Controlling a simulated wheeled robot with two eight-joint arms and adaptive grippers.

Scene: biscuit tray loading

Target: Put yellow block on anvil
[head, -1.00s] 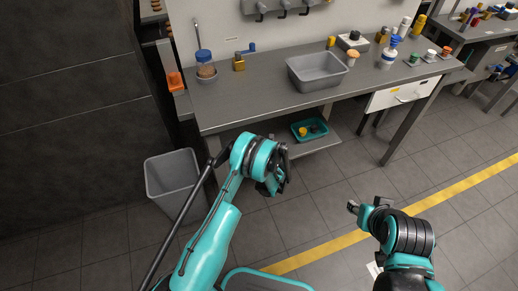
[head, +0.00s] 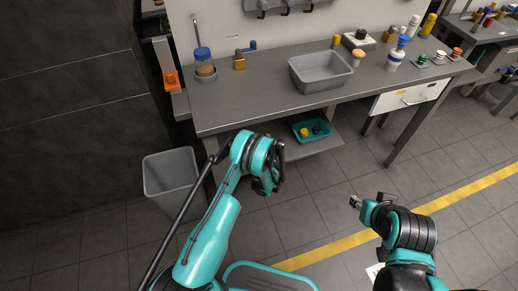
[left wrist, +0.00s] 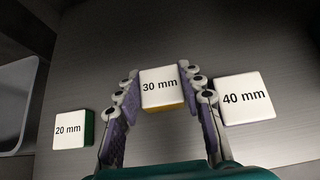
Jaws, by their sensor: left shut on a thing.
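In the left wrist view, the yellow block (left wrist: 163,88) has a white top marked "30 mm" and a strip of yellow side showing. My left gripper (left wrist: 160,85) is shut on it, one finger on each side. In the head view, my left gripper (head: 268,184) hangs by the front of the workbench, and the block in it is hidden there. My right gripper (head: 355,202) is out over the floor, too small to read its jaws. I cannot pick out the anvil with certainty in either view.
A block marked "20 mm" (left wrist: 73,129) and one marked "40 mm" (left wrist: 245,98) flank my left gripper. On the bench (head: 250,97) stands a grey bin (head: 322,84). A teal tray (head: 297,136) is on the lower shelf. A waste bin (head: 168,178) stands at left.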

